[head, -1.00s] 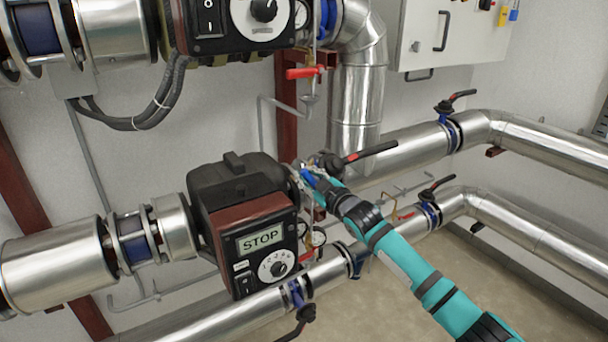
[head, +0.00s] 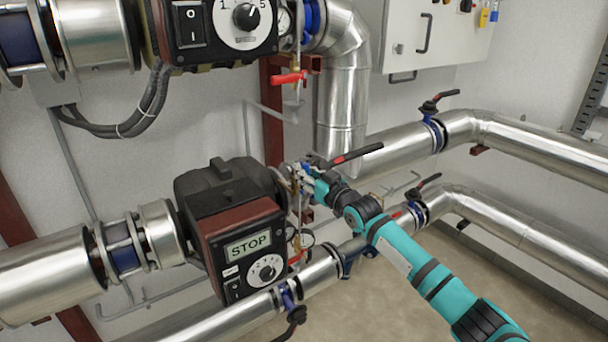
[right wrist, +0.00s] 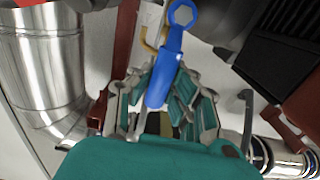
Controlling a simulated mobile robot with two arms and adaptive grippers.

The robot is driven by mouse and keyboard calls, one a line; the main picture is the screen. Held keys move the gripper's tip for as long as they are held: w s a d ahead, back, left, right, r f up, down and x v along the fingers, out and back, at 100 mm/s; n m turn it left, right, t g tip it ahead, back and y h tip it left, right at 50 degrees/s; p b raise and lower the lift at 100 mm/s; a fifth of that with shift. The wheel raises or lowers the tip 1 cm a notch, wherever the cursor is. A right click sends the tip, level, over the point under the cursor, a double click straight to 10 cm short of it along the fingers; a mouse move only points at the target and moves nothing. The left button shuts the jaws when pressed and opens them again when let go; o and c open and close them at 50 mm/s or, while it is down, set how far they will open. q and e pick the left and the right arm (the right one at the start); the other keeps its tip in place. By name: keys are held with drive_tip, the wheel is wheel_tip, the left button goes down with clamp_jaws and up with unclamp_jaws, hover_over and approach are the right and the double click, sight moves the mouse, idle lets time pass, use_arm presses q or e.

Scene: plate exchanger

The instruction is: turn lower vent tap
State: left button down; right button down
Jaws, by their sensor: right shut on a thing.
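The gripper is shut on the lever's near end. In the head view my right gripper (head: 308,178) is just right of the lower pump (head: 228,205), by the pipework; its fingers hide most of the lever there. I cannot tell from the frames how far the lever is turned. My left gripper is not in view.
A black and red valve handle (head: 358,153) sticks out close above my right gripper. Gauges and a red lever (head: 298,257) sit below it. A red tap lever (head: 289,77) hangs above. Large silver pipes (head: 392,152) run behind; the floor at right is open.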

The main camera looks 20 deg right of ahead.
drive_tip(key=shift+f, duration=0.2)
drive_tip(key=c, duration=1.2)
unclamp_jaws()
drive_tip(key=shift+r, duration=0.15)
drive_tip(key=v, duration=1.2)
drive_tip(key=shift+s, duration=0.1)
